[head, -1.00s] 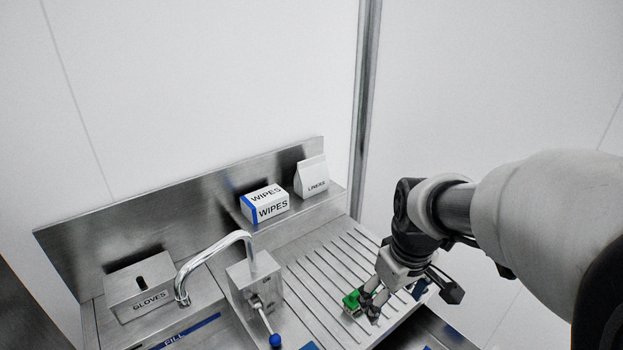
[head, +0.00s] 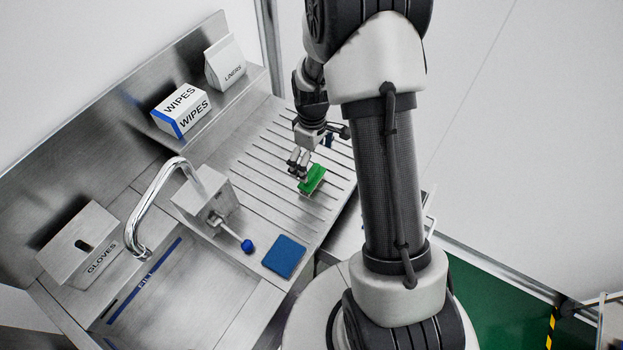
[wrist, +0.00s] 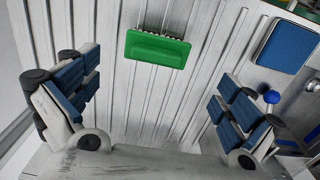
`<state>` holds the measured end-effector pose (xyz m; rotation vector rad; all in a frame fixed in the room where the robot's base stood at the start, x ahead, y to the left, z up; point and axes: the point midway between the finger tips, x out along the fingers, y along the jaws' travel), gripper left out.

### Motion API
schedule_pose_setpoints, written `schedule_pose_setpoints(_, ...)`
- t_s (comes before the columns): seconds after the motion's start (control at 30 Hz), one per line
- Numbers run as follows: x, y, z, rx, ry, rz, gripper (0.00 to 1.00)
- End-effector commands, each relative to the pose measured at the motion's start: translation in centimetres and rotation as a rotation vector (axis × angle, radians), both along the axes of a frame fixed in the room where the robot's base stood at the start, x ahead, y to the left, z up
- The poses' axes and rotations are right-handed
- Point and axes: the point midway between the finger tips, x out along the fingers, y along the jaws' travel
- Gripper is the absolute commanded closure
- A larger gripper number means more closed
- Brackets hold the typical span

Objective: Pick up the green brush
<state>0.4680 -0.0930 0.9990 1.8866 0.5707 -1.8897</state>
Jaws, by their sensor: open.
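The green brush (head: 312,179) lies on the ribbed metal drainboard (head: 262,172), to the right of the tap. In the wrist view the brush (wrist: 157,48) lies ahead of the fingers, between their lines, with its bristle edge toward the top. My gripper (head: 297,166) is just above the drainboard, close to the brush's left side in the head view. In the wrist view my gripper (wrist: 160,100) has its two blue-padded fingers wide apart with nothing between them. No contact with the brush shows.
A blue pad (head: 284,256) lies on the counter's front edge. The tap (head: 165,195) and its blue-knobbed lever (head: 247,246) stand to the left. A wipes box (head: 181,110), a liners bag (head: 226,64) and a gloves box (head: 80,245) stand around the counter.

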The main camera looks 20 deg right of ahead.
Motion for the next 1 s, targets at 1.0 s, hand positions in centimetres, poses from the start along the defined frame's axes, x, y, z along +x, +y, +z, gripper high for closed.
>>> schedule_pose_setpoints(1.0,0.3,-0.2,-8.5,0.000,-0.001,-0.001,0.02)
